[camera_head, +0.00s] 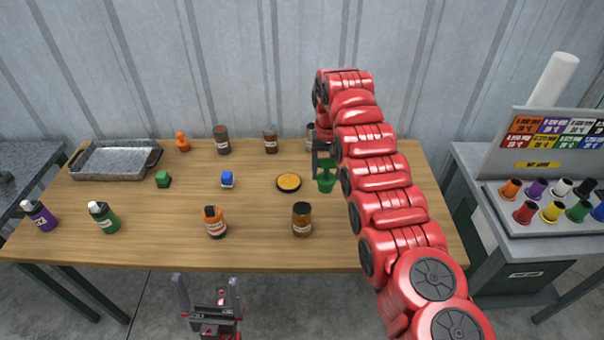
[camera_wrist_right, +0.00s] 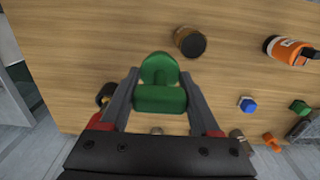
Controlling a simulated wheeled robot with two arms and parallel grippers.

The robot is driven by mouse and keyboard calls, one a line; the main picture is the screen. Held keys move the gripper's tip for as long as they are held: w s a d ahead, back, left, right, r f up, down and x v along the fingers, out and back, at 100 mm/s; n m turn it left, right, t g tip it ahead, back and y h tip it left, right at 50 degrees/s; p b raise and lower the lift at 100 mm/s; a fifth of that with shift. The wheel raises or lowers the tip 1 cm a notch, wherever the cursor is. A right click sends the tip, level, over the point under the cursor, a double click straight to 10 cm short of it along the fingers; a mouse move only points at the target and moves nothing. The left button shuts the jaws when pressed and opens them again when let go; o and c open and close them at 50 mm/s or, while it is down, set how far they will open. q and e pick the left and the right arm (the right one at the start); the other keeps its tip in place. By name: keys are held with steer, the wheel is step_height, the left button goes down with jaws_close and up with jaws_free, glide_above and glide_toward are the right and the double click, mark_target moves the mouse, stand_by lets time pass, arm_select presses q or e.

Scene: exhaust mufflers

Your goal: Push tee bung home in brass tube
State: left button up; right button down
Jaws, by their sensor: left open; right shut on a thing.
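My right gripper (camera_head: 322,157) is shut on a green tee bung (camera_head: 326,178), above the right half of the wooden table. In the right wrist view the fingers (camera_wrist_right: 160,97) press on both sides of the bung's green crossbar, with its rounded green part (camera_wrist_right: 159,68) beyond. I cannot make out a brass tube in either view. Whether the bung touches anything below it cannot be told. My left gripper (camera_head: 210,300) is open and empty, in front of the table's front edge.
Around the gripper on the table (camera_head: 260,255) are a black-rimmed orange dish (camera_head: 288,182), an amber jar (camera_head: 302,219) and a grey can (camera_head: 311,138). A metal tray (camera_head: 112,160) lies at the left. A side bench holds a rack of coloured pieces (camera_head: 540,212).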

steer(key=shift+a+r, duration=0.1)
steer(key=shift+a, duration=0.45)
steer(key=shift+s+a+p, duration=0.1)
steer(key=shift+a+p, duration=0.3)
steer(key=shift+p, duration=0.1)
steer(key=shift+a, duration=0.2)
steer(key=shift+a+p, duration=0.3)
steer(key=shift+p, duration=0.15)
steer(key=shift+s+a+f, duration=0.1)
steer(key=shift+a+f, duration=0.1)
